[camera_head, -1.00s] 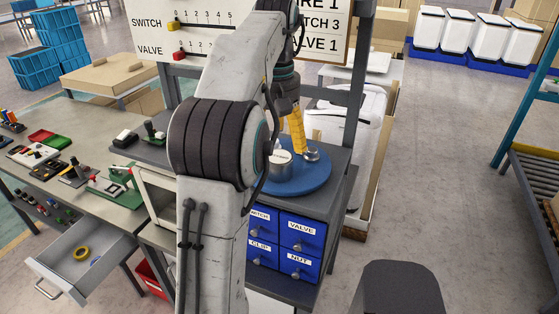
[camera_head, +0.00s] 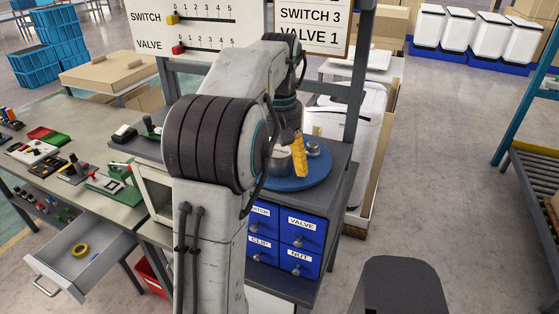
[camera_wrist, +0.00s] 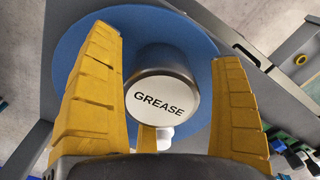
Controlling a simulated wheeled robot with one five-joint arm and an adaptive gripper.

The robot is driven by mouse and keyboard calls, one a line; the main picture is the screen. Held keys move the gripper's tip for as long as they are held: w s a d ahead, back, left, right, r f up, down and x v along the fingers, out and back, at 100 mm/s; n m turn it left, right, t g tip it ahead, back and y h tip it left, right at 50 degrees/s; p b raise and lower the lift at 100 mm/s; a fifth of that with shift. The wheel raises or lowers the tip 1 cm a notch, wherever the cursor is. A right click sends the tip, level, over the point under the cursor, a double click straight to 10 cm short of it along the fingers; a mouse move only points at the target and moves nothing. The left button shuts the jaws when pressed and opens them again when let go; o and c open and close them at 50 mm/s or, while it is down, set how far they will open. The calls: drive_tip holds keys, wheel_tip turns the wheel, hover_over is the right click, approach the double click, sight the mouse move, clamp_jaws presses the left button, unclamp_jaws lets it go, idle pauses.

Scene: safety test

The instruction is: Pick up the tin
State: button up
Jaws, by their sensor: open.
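The tin (camera_head: 281,160) is a grey metal cylinder standing on a round blue disc (camera_head: 312,183) on top of the cabinet. In the wrist view its pale lid (camera_wrist: 163,98) reads GREASE. My gripper (camera_wrist: 167,55) is open, with one yellow finger left of the tin and one right of it, a gap showing on both sides. In the head view my gripper (camera_head: 300,160) is just right of the tin and partly hidden by my arm. A third yellow finger part shows below the lid in the wrist view.
A small metal piece (camera_head: 313,149) stands on the disc right of the tin, close to my gripper. Blue labelled drawers (camera_head: 300,230) are below. A sign post (camera_head: 354,100) rises behind. The workbench at left has an open drawer (camera_head: 82,255).

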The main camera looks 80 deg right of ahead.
drive_tip(key=c, duration=1.3)
